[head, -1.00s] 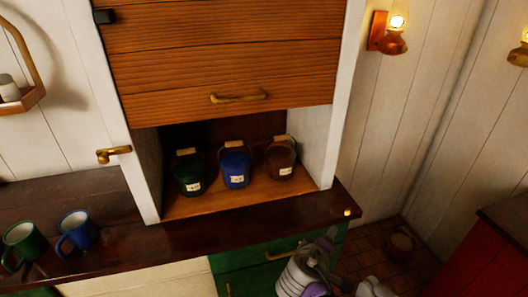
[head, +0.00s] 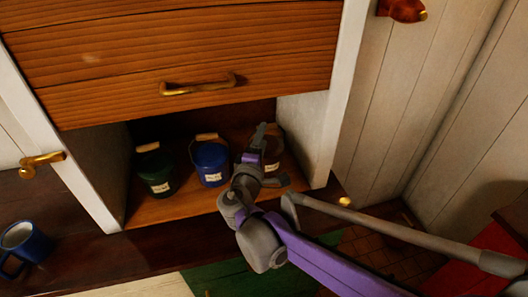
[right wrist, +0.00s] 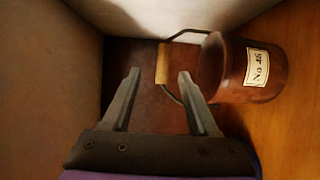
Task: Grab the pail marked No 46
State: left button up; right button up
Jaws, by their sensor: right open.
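The brown pail (head: 272,143) stands at the right end of the open cupboard's shelf, partly hidden by my right gripper (head: 268,158). In the right wrist view the brown pail (right wrist: 228,75) has a wire bail with a wooden grip (right wrist: 163,63). Its label (right wrist: 256,68) shows upside down; it starts "No 4", the last digit is unclear. My right gripper (right wrist: 157,82) is open, its fingertips on either side of the wooden grip, nothing clamped. A blue pail (head: 211,160) and a dark green pail (head: 155,170) stand to its left; their labels are too small to read. My left gripper is out of view.
The slatted shutter (head: 170,60) with a brass handle is raised above the pails. The white cupboard side wall (head: 312,125) is close right of the brown pail. A blue mug (head: 25,245) stands on the dark counter at left.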

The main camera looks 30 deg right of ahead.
send_over(269, 138)
jog(key=shift+w+f, duration=0.1)
jog(key=shift+f, duration=0.15)
grip_shut()
dwell(0.4)
dwell(1.1)
